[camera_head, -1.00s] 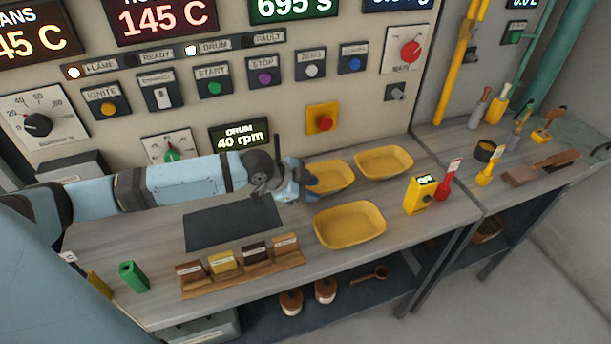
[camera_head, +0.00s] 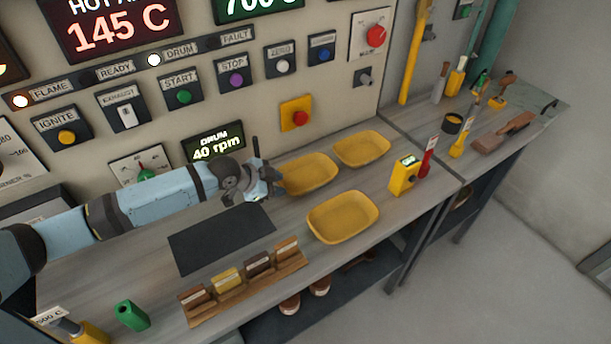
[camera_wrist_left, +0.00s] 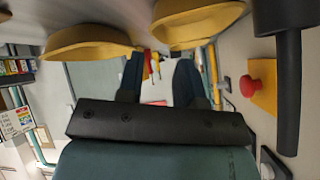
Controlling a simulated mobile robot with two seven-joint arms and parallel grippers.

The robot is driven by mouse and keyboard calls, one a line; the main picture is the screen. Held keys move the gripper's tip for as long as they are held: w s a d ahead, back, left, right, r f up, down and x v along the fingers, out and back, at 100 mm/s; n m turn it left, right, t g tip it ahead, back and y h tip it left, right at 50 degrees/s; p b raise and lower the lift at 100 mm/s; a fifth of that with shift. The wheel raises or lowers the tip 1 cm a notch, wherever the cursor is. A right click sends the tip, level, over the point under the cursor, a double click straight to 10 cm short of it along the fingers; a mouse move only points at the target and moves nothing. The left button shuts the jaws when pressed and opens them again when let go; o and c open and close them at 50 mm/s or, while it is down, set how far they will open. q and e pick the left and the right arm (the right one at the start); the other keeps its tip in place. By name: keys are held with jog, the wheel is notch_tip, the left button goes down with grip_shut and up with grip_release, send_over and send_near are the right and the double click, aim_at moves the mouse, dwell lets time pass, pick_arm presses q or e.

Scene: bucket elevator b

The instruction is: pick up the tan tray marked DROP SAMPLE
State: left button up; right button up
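Three yellow-tan trays sit on the bench in the head view: one at the back left (camera_head: 308,174), one at the back right (camera_head: 362,149) and one in front (camera_head: 343,217). No DROP SAMPLE mark is readable on any of them. My left gripper (camera_head: 272,180) is just left of the back left tray, above the bench, and looks empty. In the left wrist view its dark fingers (camera_wrist_left: 158,78) stand apart, with two trays (camera_wrist_left: 85,42) (camera_wrist_left: 195,22) beyond them. Whether the gripper touches the tray cannot be told. My right gripper is out of view.
A dark mat (camera_head: 221,239) and a rack of small sample blocks (camera_head: 245,283) lie left of the front tray. A yellow meter (camera_head: 403,177) stands to the right. The control panel with a red button (camera_head: 299,117) rises behind the trays.

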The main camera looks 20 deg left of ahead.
aim_at(298, 191)
pick_arm(q)
jog(key=x, duration=0.3)
jog(key=shift+w+d+f, duration=0.1)
jog(key=shift+d, duration=0.05)
jog(key=p+x, duration=0.1)
jog(key=x, duration=0.3)
jog(key=shift+w+d+f, duration=0.1)
jog(key=shift+d+f, duration=0.15)
jog(key=shift+d, duration=0.1)
grip_shut()
